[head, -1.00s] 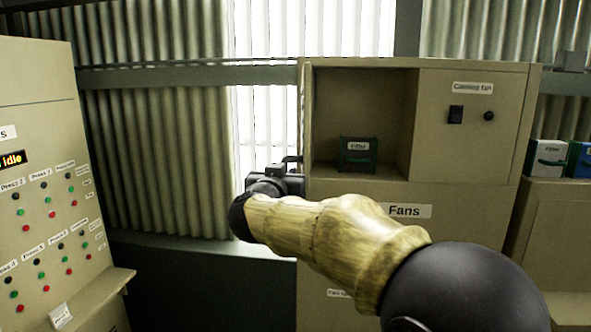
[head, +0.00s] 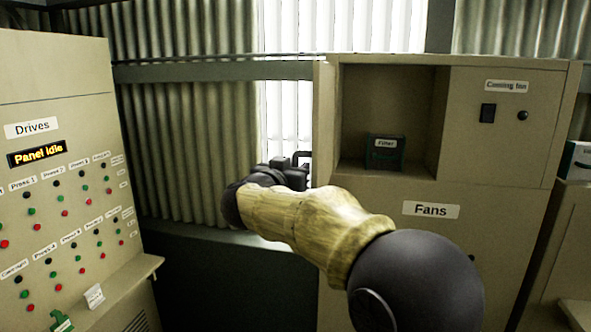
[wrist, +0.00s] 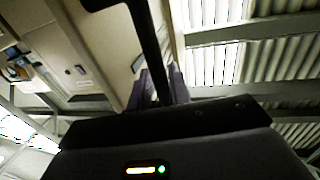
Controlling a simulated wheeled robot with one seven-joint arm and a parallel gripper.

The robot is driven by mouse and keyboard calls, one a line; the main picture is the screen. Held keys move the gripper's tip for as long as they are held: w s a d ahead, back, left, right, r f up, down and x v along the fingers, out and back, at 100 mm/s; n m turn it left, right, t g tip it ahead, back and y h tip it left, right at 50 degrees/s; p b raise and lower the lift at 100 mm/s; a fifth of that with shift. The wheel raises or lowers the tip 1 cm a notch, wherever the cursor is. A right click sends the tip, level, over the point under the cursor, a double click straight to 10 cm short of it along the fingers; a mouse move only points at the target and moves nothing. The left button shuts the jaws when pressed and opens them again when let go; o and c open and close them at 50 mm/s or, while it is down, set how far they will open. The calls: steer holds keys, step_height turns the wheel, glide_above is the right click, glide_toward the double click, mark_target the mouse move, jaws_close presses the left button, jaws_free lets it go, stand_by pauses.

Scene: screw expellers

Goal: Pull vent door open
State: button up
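The Fans cabinet (head: 390,260) has an open upper compartment with a dark green filter box (head: 385,152) inside. A thin beige panel, seen almost edge-on at the compartment's left side, looks like the vent door (head: 324,120), swung open. A black handle (head: 304,156) stands out on its left face. My gripper (head: 288,172) is at this handle, left of the cabinet; its fingers are unclear there. In the wrist view the black handle bar (wrist: 148,40) runs between the fingers of my gripper (wrist: 160,88), which sit close together around it.
The Drives panel (head: 55,180) with several buttons and a protruding ledge stands at the left. Corrugated wall and a bright window (head: 340,25) are behind. Another beige cabinet (head: 570,240) is at the right edge. A gap lies between the Drives panel and the Fans cabinet.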

steer(key=shift+s, duration=0.1)
steer(key=b+v, duration=0.8)
steer(key=v, duration=0.9)
steer(key=shift+s, duration=0.25)
steer(key=shift+a, duration=0.1)
